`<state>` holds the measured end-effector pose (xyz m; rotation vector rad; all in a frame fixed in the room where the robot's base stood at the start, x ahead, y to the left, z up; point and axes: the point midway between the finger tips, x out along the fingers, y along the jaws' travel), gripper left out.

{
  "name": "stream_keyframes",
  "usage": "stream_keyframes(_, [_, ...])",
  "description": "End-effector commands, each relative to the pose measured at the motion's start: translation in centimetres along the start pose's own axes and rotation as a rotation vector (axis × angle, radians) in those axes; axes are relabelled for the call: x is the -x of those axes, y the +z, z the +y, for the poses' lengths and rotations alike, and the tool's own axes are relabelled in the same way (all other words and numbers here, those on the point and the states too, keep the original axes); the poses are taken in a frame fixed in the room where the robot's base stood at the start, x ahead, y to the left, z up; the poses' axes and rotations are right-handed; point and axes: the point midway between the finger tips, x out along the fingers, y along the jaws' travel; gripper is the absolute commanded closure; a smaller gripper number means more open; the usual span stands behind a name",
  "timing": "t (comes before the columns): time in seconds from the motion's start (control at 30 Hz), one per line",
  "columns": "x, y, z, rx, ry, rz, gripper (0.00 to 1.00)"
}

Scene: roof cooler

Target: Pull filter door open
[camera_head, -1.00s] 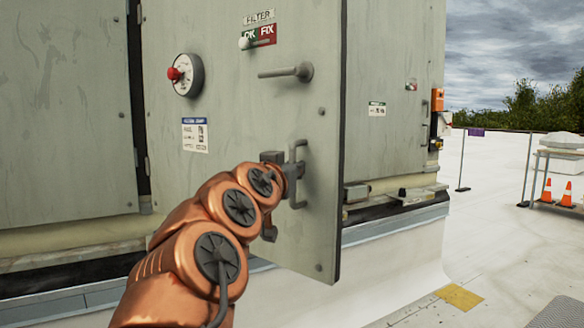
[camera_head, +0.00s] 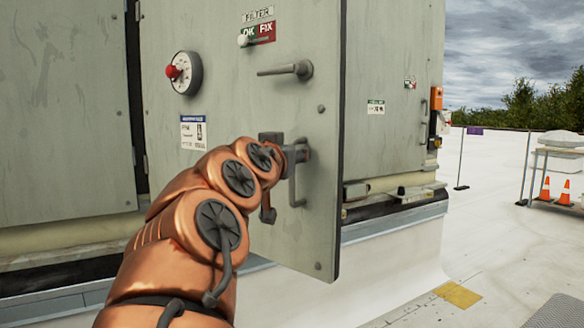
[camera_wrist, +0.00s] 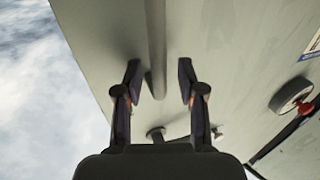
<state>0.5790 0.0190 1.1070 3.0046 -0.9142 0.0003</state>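The filter door (camera_head: 240,110) is a grey-green metal panel in the head view. Its right edge stands out from the cabinet behind it, so it looks ajar. A vertical pull handle (camera_head: 296,188) sits near that edge, partly hidden by my gripper. My gripper (camera_head: 292,153) is at the upper part of this handle. In the wrist view my gripper (camera_wrist: 158,82) has its two fingers spread apart. A lever handle (camera_head: 286,70) sticks out to the left above.
The door carries a FILTER sign with an OK/FIX slider (camera_head: 257,35) and a round gauge with a red knob (camera_head: 184,73). Another cabinet panel (camera_head: 65,110) is at left. Open white roof (camera_head: 430,240) lies to the right, with orange cones (camera_head: 563,192) farther off.

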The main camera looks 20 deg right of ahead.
Motion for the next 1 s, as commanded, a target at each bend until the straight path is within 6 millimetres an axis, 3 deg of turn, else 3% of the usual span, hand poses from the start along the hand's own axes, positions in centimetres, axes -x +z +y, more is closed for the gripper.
stream_keyframes(0.3, [-0.1,-4.2,0.1,0.001,0.001,0.0,0.61])
stream_keyframes(0.5, [-0.2,-5.7,0.1,0.001,0.003,-0.006,0.61])
stream_keyframes(1.0, [-0.1,-6.7,0.1,0.002,0.002,-0.002,0.61])
